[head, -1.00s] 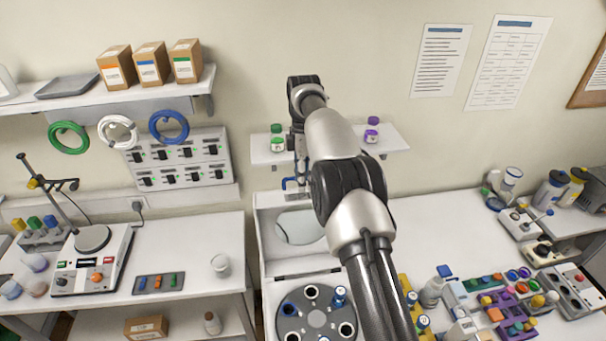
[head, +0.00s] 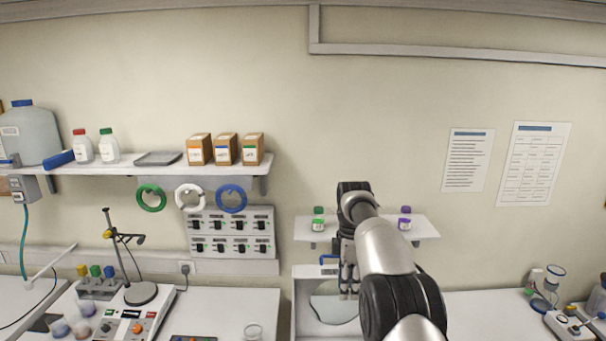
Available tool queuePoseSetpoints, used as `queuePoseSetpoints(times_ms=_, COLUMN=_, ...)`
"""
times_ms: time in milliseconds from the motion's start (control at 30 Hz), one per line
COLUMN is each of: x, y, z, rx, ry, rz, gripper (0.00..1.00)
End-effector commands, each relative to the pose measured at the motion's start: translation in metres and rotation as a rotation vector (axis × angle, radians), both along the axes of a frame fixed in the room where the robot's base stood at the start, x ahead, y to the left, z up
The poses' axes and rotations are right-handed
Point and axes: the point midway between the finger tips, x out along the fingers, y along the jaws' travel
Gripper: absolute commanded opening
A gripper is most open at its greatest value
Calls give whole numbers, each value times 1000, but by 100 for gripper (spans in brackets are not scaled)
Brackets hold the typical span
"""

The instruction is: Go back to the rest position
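My gripper (head: 348,280) hangs at the end of my arm, in front of the small wall shelf and above the open white lidded machine (head: 302,312). My arm covers part of the gripper. The fingers point down and look small, and I cannot tell whether they are apart or closed. I see nothing clearly held in it. A green-capped jar (head: 318,222) stands on the small shelf (head: 425,229) left of my arm, and a purple-capped jar (head: 404,222) stands right of it.
A long shelf (head: 120,168) at left holds boxes, bottles and a large jug (head: 30,132). A hotplate stirrer (head: 133,322) with a stand sits on the left bench. The wall above my arm is clear.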

Motion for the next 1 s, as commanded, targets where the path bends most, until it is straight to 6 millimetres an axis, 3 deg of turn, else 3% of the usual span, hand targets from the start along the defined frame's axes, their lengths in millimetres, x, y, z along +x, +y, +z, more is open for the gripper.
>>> queuePoseSetpoints(times_ms=267, x=-20, y=-3, z=16, rx=-6, ry=-52, rz=-159, gripper=32)
queuePoseSetpoints(times_ms=467, x=-54, y=-7, z=29, rx=-2, ry=-107, rz=-331, gripper=32)
queuePoseSetpoints(times_ms=633, x=-109, y=-10, z=30, rx=14, ry=-171, rz=-541, gripper=32)
queuePoseSetpoints(times_ms=767, x=-160, y=-13, z=19, rx=35, ry=-217, rz=-706, gripper=32)
queuePoseSetpoints(times_ms=867, x=-202, y=-15, z=3, rx=58, ry=-252, rz=-833, gripper=32)
queuePoseSetpoints(times_ms=1000, x=-264, y=-18, z=-33, rx=97, ry=-294, rz=-1009, gripper=32)
